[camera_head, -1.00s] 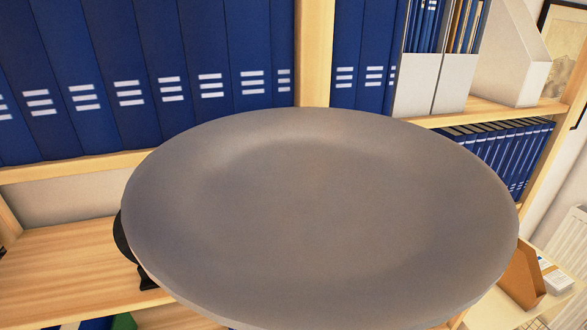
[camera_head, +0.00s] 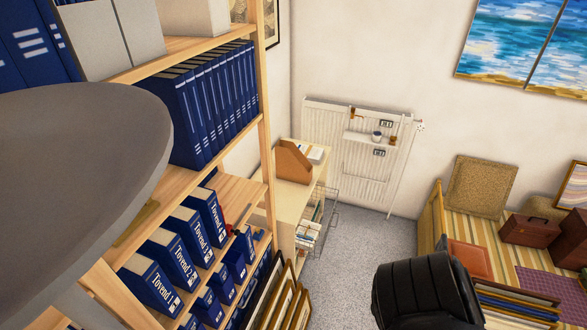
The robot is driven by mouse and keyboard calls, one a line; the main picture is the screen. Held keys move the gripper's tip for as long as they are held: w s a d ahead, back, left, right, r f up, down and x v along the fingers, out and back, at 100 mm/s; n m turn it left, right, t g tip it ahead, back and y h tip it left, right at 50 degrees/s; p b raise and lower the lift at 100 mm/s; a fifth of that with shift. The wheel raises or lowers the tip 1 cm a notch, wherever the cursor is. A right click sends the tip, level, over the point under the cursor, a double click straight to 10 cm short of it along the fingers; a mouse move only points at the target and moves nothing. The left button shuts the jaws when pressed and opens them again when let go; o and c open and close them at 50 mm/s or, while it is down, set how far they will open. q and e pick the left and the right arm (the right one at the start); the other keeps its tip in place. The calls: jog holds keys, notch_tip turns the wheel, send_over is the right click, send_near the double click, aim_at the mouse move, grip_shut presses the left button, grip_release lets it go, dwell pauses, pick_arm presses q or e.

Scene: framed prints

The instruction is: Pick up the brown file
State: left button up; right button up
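A brown file (camera_head: 293,161) stands upright on top of a small light-wood cabinet (camera_head: 297,200), beyond the end of the tall bookshelf. White papers or boxes (camera_head: 315,154) lie just behind and to the right of it. Its near side is in clear view. Neither of my grippers shows in the head view.
A large grey round surface (camera_head: 70,190) blocks the near left. The bookshelf (camera_head: 267,120) with blue binders (camera_head: 205,105) runs along the left. A black chair (camera_head: 428,295) stands at lower right. Grey carpet (camera_head: 345,255) is clear between. A radiator (camera_head: 370,150) is on the wall.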

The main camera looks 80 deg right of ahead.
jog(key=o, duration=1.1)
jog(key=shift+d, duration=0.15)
